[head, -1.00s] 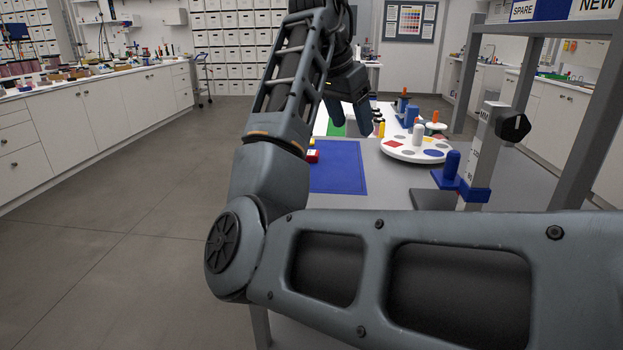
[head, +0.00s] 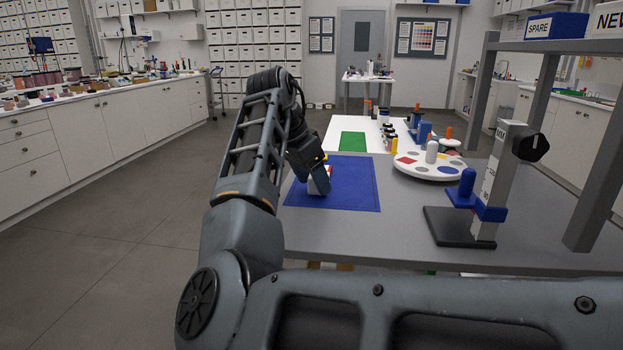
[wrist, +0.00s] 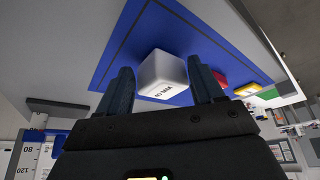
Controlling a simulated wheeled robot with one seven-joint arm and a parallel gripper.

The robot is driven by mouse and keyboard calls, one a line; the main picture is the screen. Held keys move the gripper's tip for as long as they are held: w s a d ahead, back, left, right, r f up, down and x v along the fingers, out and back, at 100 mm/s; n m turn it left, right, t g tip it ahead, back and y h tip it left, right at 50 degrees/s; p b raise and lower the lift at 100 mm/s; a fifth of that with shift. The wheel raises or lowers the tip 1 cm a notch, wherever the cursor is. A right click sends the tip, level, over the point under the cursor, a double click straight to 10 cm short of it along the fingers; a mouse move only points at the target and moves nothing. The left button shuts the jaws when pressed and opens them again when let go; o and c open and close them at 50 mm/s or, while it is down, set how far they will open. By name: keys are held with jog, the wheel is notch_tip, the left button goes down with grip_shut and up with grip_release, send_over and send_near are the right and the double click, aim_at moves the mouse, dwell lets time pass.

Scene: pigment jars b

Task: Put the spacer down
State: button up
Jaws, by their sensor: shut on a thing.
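The spacer is a white block (wrist: 163,76) with "40 MM" printed on it. In the wrist view it sits between the two fingers of my gripper (wrist: 162,66), which is shut on it. In the head view my gripper (head: 319,184) is low over the left part of the blue mat (head: 350,190), with the white block partly hidden by the fingers. The blue mat also lies behind the block in the wrist view (wrist: 118,62). I cannot tell whether the block touches the mat.
A red piece (wrist: 220,80) and a yellow piece (wrist: 247,89) lie near the right finger. A round white tray with colour spots (head: 430,170), a height gauge with a blue slider (head: 490,205) and a green patch (head: 352,141) are on the table. The mat's right side is clear.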

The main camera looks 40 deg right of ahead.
jog(key=shift+f, duration=0.2)
jog(key=o, duration=1.1)
jog(key=v, duration=1.2)
jog(key=shift+a+r, duration=0.1)
